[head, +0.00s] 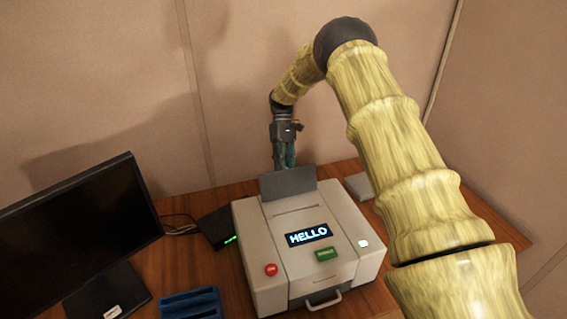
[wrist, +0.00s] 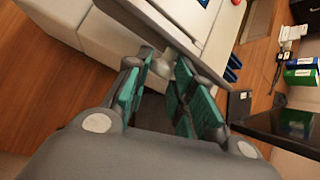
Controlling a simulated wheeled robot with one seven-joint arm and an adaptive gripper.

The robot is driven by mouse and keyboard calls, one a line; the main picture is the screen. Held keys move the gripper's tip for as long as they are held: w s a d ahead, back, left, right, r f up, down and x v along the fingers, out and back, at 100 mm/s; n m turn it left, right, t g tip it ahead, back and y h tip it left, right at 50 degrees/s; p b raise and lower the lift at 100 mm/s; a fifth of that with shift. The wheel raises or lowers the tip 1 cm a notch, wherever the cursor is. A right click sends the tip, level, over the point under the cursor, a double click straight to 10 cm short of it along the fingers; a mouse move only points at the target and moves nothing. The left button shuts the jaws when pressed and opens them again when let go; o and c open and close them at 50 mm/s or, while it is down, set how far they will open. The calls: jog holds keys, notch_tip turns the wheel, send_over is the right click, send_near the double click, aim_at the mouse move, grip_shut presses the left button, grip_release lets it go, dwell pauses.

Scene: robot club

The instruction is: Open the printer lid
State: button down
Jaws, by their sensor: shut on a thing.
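The printer (head: 266,234) is a pale grey box on the wooden desk, with a "HELLO" screen, a red button and a green button on top. Its lid (head: 297,261) lies flat and shut, with a metal handle (head: 324,300) at the front edge. A dark grey panel (head: 288,183) stands up at the printer's back. My gripper (head: 284,163) is behind that panel, pointing down, far from the handle. In the wrist view, its teal fingers (wrist: 165,70) are shut on a small pale part beside the dark panel (wrist: 160,24). Exactly what that part is cannot be told.
A black monitor (head: 75,231) stands at the left, with a black box with green lights (head: 217,227) beside the printer. A blue tray (head: 191,303) lies at the front left. A pale flat object (head: 358,186) lies behind right. Walls close off the back.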

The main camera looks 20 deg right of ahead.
jog(key=shift+s+f, duration=0.2)
jog(key=shift+f, duration=0.3)
jog(key=shift+s+f, duration=0.15)
jog(key=shift+f, duration=0.35)
jog(key=c, duration=1.2)
grip_release()
jog(key=shift+w+f+v, duration=0.1)
jog(key=shift+w+v, duration=0.05)
jog(key=shift+v, duration=1.9)
jog(key=shift+w+f+v, duration=0.15)
jog(key=shift+v, duration=1.9)
jog(key=shift+w+f+v, duration=0.1)
jog(key=shift+w+v, duration=0.05)
jog(key=shift+v, duration=1.9)
